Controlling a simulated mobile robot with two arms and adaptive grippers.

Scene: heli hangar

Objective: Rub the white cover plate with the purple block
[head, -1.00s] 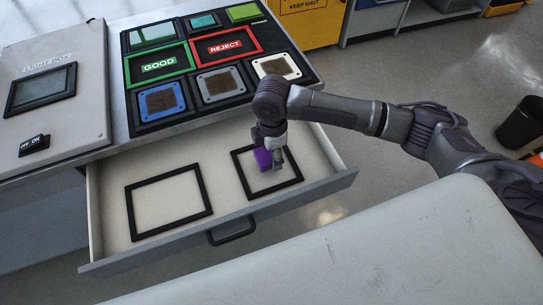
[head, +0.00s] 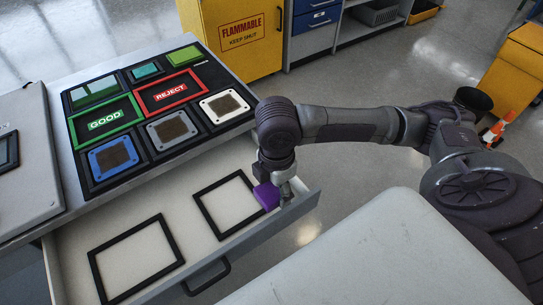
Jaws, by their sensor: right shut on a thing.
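The purple block (head: 267,196) is held in my right gripper (head: 282,194), which is shut on it. They show over the right end of the open drawer, by the right side of the right black frame (head: 234,231). The block looks lifted, but its exact height cannot be told. The white cover plate (head: 212,119), with a brown square in its middle, lies in the black panel at the back, up and left of my gripper. A grey plate (head: 155,142) and a blue plate (head: 94,169) lie beside it. My left gripper is out of view.
The drawer (head: 191,208) is open and holds another black frame (head: 160,221). Green GOOD (head: 104,120) and red REJECT (head: 171,90) trays lie behind the plates. A light box (head: 25,195) stands at left. A yellow cabinet (head: 242,60) is at the back. A pale surface (head: 385,255) fills the front.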

